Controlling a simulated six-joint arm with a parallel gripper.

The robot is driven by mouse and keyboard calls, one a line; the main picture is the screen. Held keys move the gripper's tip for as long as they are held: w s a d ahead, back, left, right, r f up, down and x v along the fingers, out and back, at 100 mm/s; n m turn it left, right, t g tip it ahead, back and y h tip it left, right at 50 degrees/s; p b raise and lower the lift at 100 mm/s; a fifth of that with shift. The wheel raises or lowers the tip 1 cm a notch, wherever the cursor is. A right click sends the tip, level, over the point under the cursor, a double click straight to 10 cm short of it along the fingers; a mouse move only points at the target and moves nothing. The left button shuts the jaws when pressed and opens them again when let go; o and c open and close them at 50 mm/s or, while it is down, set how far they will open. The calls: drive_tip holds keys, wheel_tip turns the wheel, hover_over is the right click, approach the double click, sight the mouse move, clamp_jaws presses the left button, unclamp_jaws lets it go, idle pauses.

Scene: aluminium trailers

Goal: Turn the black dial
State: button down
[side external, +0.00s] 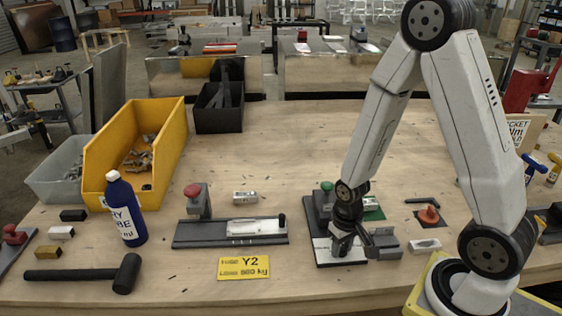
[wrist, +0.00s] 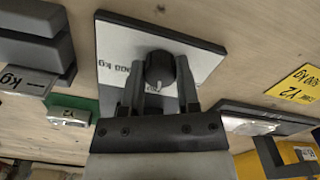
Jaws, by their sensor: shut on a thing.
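The black dial (wrist: 159,66) sits on a light plate with printed lettering (wrist: 116,45) in the wrist view. A short white mark shows on the dial's side nearest my gripper. My gripper (wrist: 160,80) is shut on the dial, one finger on each side of it. In the side external view my gripper (side external: 345,240) points down at the light plate (side external: 322,250) of a dark base (side external: 312,212). The dial is mostly hidden behind the fingers there.
A green knob (side external: 326,186) stands behind my gripper, and a grey block (side external: 385,244) lies close to its right. A slide fixture with a red knob (side external: 193,191), a blue bottle (side external: 124,209) and a yellow bin (side external: 100,165) are left.

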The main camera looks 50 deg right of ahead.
sight(342, 247)
drive_tip(key=n, duration=0.4)
drive_tip(key=shift+n, duration=0.3)
drive_tip(key=n, duration=0.4)
drive_tip(key=shift+n, duration=0.3)
drive_tip(key=shift+c, duration=1.6)
unclamp_jaws()
drive_tip(key=shift+r, duration=0.1)
drive_tip(key=shift+r, duration=3.8)
